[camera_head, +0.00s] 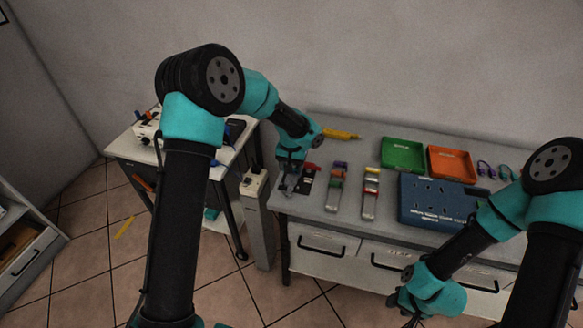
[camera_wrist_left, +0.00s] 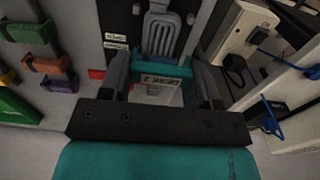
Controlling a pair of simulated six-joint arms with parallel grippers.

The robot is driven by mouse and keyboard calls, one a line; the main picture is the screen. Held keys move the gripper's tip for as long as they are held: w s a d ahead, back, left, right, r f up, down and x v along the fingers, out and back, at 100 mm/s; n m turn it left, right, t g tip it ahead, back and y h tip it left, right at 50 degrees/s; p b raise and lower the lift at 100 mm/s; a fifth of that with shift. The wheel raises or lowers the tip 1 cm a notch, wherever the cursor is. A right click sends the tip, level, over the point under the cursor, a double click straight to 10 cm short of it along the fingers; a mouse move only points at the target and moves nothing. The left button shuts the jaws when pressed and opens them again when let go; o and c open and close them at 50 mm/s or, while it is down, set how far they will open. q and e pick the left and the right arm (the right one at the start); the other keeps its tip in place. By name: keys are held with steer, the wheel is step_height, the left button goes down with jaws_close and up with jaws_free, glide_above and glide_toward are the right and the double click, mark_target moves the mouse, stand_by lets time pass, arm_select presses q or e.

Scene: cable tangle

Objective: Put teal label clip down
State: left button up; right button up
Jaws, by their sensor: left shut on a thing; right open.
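The teal label clip (camera_wrist_left: 160,73) shows in the left wrist view, between the two fingers of my left gripper (camera_wrist_left: 164,88). My left gripper is shut on it. A grey ribbed part (camera_wrist_left: 160,36) lies just beyond the clip; I cannot tell whether they touch. In the head view my left gripper (camera_head: 289,182) is low over the left end of the workbench (camera_head: 310,215), beside a dark labelled panel (camera_head: 306,184). The clip is hard to make out there. My right gripper (camera_head: 410,308) is open in front of the bench, low in the picture, partly hidden by its arm.
Two grey strips with coloured clips (camera_head: 333,190) (camera_head: 370,194) stand right of the dark panel. A green tray (camera_head: 403,154), an orange tray (camera_head: 452,164) and a blue case (camera_head: 432,200) lie farther right. A white socket post (camera_head: 254,184) stands left of the bench.

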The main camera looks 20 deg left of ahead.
arm_select(q)
steer(key=s+a+r+m, duration=0.2)
steer(key=s+r+m, duration=0.1)
steer(key=s+r, duration=0.2)
step_height(320, 180, up, 2)
steer(key=shift+s+r, duration=0.25)
steer(key=shift+s, duration=0.05)
steer(key=shift+d, duration=0.1)
